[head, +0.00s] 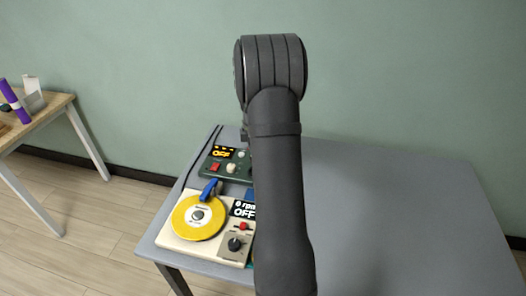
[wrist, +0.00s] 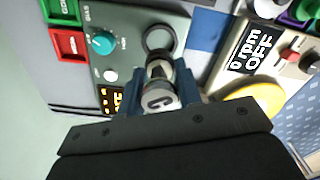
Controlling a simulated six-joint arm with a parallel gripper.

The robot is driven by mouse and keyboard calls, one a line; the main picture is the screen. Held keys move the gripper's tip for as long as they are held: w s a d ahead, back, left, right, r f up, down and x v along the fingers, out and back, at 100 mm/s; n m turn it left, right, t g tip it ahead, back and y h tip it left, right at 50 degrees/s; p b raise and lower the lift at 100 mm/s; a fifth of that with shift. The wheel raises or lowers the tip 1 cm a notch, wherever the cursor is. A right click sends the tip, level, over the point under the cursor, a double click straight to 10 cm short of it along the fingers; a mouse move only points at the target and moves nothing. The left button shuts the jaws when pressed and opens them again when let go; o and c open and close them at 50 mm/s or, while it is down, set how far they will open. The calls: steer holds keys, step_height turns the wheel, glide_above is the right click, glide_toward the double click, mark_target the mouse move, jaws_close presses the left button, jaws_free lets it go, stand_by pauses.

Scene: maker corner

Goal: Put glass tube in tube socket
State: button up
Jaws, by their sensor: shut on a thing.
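In the wrist view my gripper (wrist: 159,92) is shut on the glass tube (wrist: 159,101), between two blue fingers. I see the tube nearly end-on, with a grey marked cap towards me and a dark band farther along. Just beyond its far end is a dark ring on the green device (wrist: 121,25), which looks like the tube socket (wrist: 159,38). The tube's far end appears close to the ring's near edge; I cannot tell whether they touch. In the head view my arm hides the tube and socket, and the green device (head: 209,173) is partly visible.
A cream turntable unit (head: 173,240) with a yellow disc (head: 182,222) sits in front of the green device. It also shows in the wrist view (wrist: 285,68). The grey table (head: 410,215) is clear on the right. A wooden side table (head: 55,108) stands far left.

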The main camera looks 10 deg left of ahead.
steer(key=shift+f, duration=2.9)
steer(key=shift+f, duration=0.5)
steer(key=o, duration=1.1)
steer(key=shift+c, duration=0.2)
steer(key=shift+r, duration=0.1)
steer(key=shift+r, duration=3.4)
steer(key=shift+f, duration=3.5)
